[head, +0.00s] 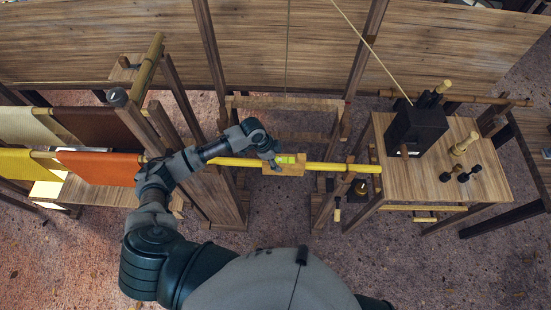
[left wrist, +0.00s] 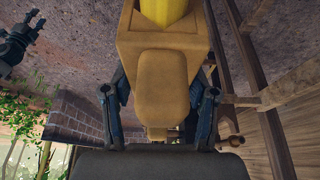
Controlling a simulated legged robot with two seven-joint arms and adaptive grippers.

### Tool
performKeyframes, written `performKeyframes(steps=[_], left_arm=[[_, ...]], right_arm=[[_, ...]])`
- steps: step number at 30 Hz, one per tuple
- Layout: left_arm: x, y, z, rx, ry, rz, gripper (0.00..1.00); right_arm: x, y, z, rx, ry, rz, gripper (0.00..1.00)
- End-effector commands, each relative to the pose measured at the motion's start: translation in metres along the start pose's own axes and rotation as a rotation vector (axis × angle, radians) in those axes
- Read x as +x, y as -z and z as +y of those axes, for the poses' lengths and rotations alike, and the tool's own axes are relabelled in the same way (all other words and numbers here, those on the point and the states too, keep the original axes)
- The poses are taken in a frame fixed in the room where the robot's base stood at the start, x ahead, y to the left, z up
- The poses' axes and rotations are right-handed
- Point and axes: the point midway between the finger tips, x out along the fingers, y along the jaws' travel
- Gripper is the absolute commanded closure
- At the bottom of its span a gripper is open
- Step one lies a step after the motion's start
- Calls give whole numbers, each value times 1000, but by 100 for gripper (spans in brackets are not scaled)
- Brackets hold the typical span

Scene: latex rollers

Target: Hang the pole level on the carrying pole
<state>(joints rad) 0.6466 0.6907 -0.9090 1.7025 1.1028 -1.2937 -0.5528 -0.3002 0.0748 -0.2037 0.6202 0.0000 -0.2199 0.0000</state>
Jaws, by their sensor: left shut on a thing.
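My left gripper (head: 277,163) is shut on the level. In the left wrist view, the level (left wrist: 162,85) sits between the two blue fingers, and the yellow pole (left wrist: 165,10) meets its far end. I cannot tell whether the level hangs on the pole or only touches it. My right gripper (left wrist: 34,20) shows small at the upper left of the left wrist view, its fingers apart and empty.
Wooden frame posts (head: 330,190) stand near the pole. An orange cloth (head: 100,168) and a yellow cloth (head: 15,162) hang at the left. A table (head: 400,185) at the right bears a black box (head: 415,130) and small tools.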

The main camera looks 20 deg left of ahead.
Motion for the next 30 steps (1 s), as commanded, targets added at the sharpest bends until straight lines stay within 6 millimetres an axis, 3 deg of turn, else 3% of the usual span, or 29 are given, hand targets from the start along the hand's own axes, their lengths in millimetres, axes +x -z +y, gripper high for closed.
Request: performKeyframes(steps=[5, 6, 9, 16, 20, 23, 30], left_arm=[[-1, -2, -1, 0, 0, 4, 73], [-1, -2, -1, 0, 0, 4, 32], [-1, -3, -1, 0, 0, 4, 13], [-1, -2, -1, 0, -1, 4, 13], [-4, -3, -1, -1, -1, 3, 13], [-15, -2, -1, 0, 1, 4, 13], [-68, -4, -2, 0, 3, 2, 13]], right_arm=[[0, -2, 10, 0, -11, -2, 60], [0, -2, 11, 0, -13, -3, 60], [0, -3, 14, 0, -17, -3, 60], [0, -2, 12, 1, -14, -3, 60], [0, 0, 0, 3, -1, 0, 60], [0, -1, 2, 2, -2, 0, 60], [0, -1, 4, 2, -4, 0, 60]])
